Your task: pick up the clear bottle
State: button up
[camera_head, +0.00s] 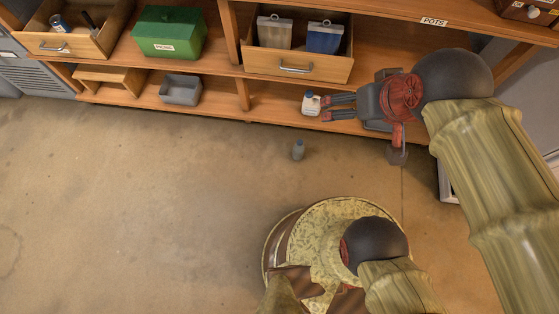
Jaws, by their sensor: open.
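The wooden shelf unit (262,91) holds a green box (169,32), a grey bin (181,89), a small wooden stool (108,78) and open drawers (296,66). The floor at left is clear.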

aim_at(299, 148)
jog(key=k+u, duration=0.55)
jog(key=u, duration=0.25)
jog(key=k+j+u, duration=0.1)
jog(key=k+u, duration=0.3)
jog(key=i, duration=0.1)
